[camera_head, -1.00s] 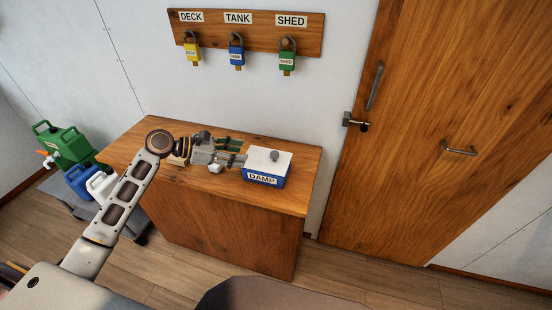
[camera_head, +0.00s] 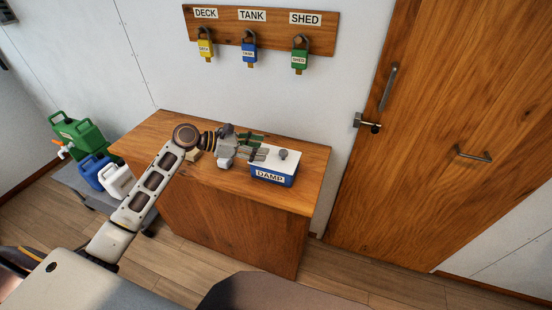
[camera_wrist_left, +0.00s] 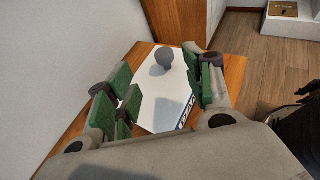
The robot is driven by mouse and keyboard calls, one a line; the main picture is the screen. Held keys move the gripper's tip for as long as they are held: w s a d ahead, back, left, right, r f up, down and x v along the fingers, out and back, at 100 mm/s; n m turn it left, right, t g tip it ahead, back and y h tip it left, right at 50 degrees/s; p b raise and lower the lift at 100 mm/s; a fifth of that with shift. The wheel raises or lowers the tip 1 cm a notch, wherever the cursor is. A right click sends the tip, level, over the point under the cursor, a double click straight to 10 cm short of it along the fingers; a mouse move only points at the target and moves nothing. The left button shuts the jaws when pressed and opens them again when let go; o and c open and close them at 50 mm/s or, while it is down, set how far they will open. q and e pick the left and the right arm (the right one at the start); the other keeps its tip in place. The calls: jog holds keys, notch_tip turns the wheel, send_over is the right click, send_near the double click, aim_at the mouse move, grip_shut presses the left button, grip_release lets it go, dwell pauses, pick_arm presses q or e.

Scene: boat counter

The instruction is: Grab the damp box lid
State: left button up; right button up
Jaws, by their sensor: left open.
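The damp box (camera_head: 272,178) is blue with a "DAMP" label and sits on the right part of the wooden counter. Its white lid (camera_head: 268,158) is on top, with a grey round knob (camera_head: 283,154). My left gripper (camera_head: 259,147) is open and reaches over the left part of the lid. In the left wrist view the knob (camera_wrist_left: 164,57) stands ahead of and between the two open green-padded fingers (camera_wrist_left: 160,97), apart from them. The white lid (camera_wrist_left: 158,100) lies below the fingers. My right gripper is in neither view.
The counter (camera_head: 225,195) stands against the wall. Small items (camera_head: 194,154) lie behind my left wrist. Padlocks hang on a board (camera_head: 262,35) above. A green can (camera_head: 78,134), a blue can (camera_head: 95,170) and a white can (camera_head: 117,180) stand at left. A door (camera_head: 440,140) is at right.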

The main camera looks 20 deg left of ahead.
aim_at(282, 151)
pick_arm(q)
jog(key=x, duration=0.3)
jog(key=shift+w+d, duration=0.1)
jog(key=shift+d, duration=0.05)
jog(key=shift+w+d+f, duration=0.15)
jog(key=shift+d+f, duration=0.05)
jog(key=shift+d, duration=0.05)
jog(key=shift+w+d+f, duration=0.1)
jog(key=shift+d, duration=0.05)
jog(key=shift+x, duration=2.05)
jog(key=shift+d+f, duration=0.2)
jog(key=shift+d, duration=0.35)
jog(key=c, duration=1)
jog(key=shift+c, duration=0.7)
jog(key=shift+w, duration=0.1)
jog(key=shift+r, duration=0.9)
notch_tip(282, 151, up, 7)
jog(key=shift+f+p, duration=0.1)
jog(key=shift+p, duration=0.35)
jog(key=shift+r, duration=0.7)
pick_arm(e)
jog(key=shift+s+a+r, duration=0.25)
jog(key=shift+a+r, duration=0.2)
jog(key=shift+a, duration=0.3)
